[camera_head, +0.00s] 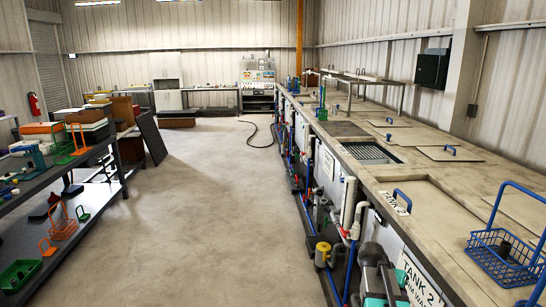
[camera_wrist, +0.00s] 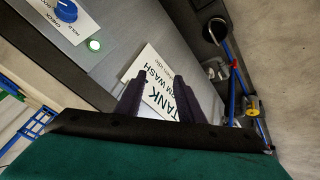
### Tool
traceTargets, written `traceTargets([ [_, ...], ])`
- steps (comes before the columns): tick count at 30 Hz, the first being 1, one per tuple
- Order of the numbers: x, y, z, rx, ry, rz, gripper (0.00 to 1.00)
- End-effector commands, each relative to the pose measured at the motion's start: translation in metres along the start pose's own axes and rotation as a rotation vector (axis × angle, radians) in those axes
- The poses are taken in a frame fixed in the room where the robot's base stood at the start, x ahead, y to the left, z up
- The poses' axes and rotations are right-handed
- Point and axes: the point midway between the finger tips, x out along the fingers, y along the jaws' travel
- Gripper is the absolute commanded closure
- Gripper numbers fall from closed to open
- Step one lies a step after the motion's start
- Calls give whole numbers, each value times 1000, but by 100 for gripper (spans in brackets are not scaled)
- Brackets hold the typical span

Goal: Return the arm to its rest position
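My gripper (camera_wrist: 157,80) shows in the wrist view as two dark fingers, spread apart and empty. Beyond the gap is the white Tank 2 label (camera_wrist: 158,72) on the front panel of the tank line; I see no contact with it. The wrist view is tilted, and the teal body of my gripper fills its lower edge. In the head view, a dark and teal part at the bottom, beside the Tank 2 label (camera_head: 418,282), may be my gripper; its fingers cannot be made out there. The rest of my arm is not clearly visible.
The tank counter (camera_head: 440,190) runs along the right, with a blue wire basket (camera_head: 505,258) on it. Pipes and a yellow pump (camera_head: 322,254) line its front. A shelf rack (camera_head: 70,180) with baskets stands left. The floor (camera_head: 205,220) between is clear, except for a hose (camera_head: 260,137) further back.

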Motion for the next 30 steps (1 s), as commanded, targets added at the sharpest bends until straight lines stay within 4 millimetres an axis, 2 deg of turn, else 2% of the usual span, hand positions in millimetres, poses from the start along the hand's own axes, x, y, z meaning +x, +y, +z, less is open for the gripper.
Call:
traceTargets([
  [1,1,-16,22,-52,-24,-30,65],
  [6,2,-68,90,-232,-104,-137,65],
  [12,-4,-118,175,-442,-191,-270,65],
  [15,-8,-137,215,-536,-228,-334,65],
  [25,-26,-173,317,-767,-314,-502,65],
  [30,7,-170,348,-779,-361,-482,65],
])
